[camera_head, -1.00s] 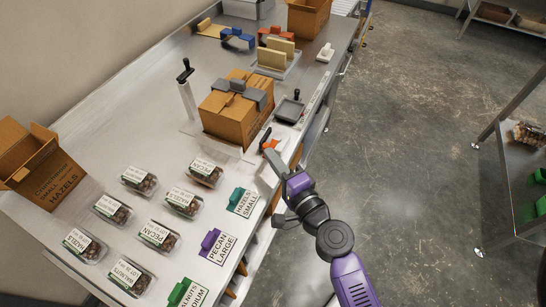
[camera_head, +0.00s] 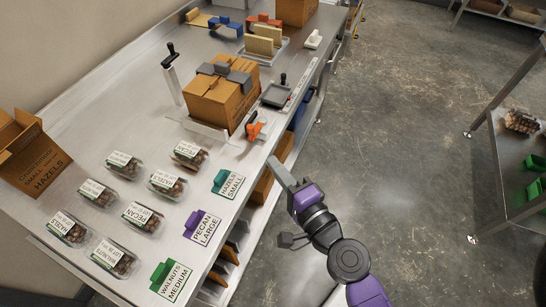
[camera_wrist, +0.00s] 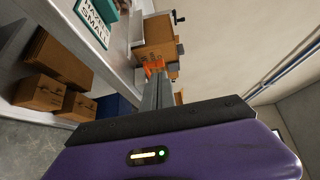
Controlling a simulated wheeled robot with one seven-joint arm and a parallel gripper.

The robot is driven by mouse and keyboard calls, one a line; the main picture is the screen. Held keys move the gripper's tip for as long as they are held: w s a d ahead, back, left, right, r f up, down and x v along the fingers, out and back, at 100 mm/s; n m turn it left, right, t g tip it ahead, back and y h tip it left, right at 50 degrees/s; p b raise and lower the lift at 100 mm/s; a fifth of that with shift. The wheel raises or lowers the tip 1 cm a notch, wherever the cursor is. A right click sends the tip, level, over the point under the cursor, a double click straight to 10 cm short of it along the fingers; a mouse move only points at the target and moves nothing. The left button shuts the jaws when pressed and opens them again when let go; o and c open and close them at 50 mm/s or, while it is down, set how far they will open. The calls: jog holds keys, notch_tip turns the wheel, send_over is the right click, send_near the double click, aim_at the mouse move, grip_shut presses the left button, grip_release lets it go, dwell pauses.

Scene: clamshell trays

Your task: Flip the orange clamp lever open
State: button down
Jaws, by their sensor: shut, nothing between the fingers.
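The orange clamp lever (camera_head: 257,129) is on a small clamp near the table's right edge, just in front of the cardboard box in the fixture. It also shows in the wrist view (camera_wrist: 153,66), just beyond my fingertips, partly covered by them. I cannot tell the lever's exact angle. My gripper (camera_head: 273,162) is shut and empty. Its grey fingers point toward the clamp from the aisle side. In the head view the tips appear at the table edge, a short way in front of the lever and apart from it.
The cardboard box (camera_head: 217,101) stands behind the lever. A post with a black handle (camera_head: 171,62) and a dark square tray (camera_head: 275,95) are nearby. Clamshell trays (camera_head: 167,184) and label cards (camera_head: 202,229) fill the table's front. The floor (camera_head: 410,130) to the right is clear.

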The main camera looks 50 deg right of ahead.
jog(key=shift+s+a+b, duration=0.35)
jog(key=shift+s+a, duration=0.15)
jog(key=shift+s, duration=0.2)
jog(key=shift+s+a+b, duration=0.3)
jog(key=shift+s+a, duration=0.15)
jog(key=shift+s, duration=0.25)
jog(key=s+a+n+g+y, duration=0.1)
jog(key=s+a+n+y, duration=0.1)
jog(key=s+n, duration=0.7)
jog(key=s+a+n+g+y, duration=0.1)
jog(key=s+a+n, duration=0.3)
jog(key=s+n, duration=0.6)
jog(key=shift+a+r+n+y, duration=0.2)
jog(key=shift+n+y, duration=0.6)
jog(key=shift+n, duration=0.1)
